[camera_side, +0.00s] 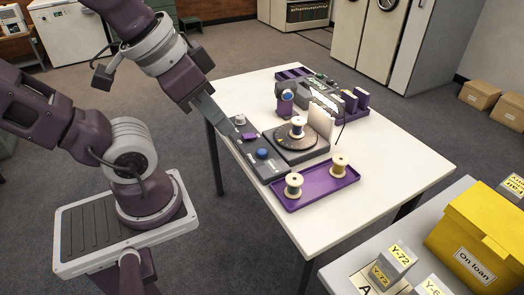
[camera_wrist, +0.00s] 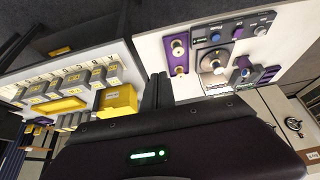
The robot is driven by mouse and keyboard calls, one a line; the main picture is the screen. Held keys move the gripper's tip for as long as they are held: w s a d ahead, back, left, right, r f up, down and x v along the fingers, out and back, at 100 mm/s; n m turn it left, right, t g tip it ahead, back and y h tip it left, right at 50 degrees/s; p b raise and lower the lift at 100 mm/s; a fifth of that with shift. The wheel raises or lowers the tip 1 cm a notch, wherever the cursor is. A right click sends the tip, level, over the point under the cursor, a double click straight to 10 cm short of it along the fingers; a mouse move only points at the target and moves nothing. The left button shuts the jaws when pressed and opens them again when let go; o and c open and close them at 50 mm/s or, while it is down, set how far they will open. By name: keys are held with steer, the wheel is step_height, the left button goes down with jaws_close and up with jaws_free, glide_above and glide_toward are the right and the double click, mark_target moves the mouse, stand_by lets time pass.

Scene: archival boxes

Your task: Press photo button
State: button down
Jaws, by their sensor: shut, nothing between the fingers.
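A dark control panel (camera_side: 252,150) lies along the left edge of the white table. It carries a blue round button (camera_side: 262,153), a purple button (camera_side: 249,135) and a pale knob (camera_side: 240,119). I cannot read which one is the photo button. My gripper (camera_side: 224,130) is shut and empty, its dark fingers pointing down by the panel's left edge in the side view. I cannot tell how high it is. In the wrist view the fingers (camera_wrist: 159,88) also show together.
A turntable (camera_side: 296,136) with a spool stands right of the panel. A purple tray (camera_side: 316,186) holds two spools. A camera-like device (camera_side: 286,100) and a purple rack stand behind. A second table at lower right holds a yellow box (camera_side: 482,240) and labelled grey boxes.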

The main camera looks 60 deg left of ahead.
steer(key=w+a+g, duration=0.2)
steer(key=w+a, duration=0.3)
steer(key=w, duration=0.4)
steer(key=g, duration=0.5)
glide_above(263, 150)
steer(key=w, duration=0.2)
step_height(263, 150, down, 16)
steer(key=shift+s+d+y, duration=0.25)
steer(key=shift+d+y, duration=0.05)
steer(key=shift+d, duration=0.15)
steer(key=f, duration=0.4)
steer(key=s+f, duration=0.1)
steer(key=f, duration=0.9)
steer(key=shift+s+a, duration=0.2)
steer(key=shift+a, duration=0.1)
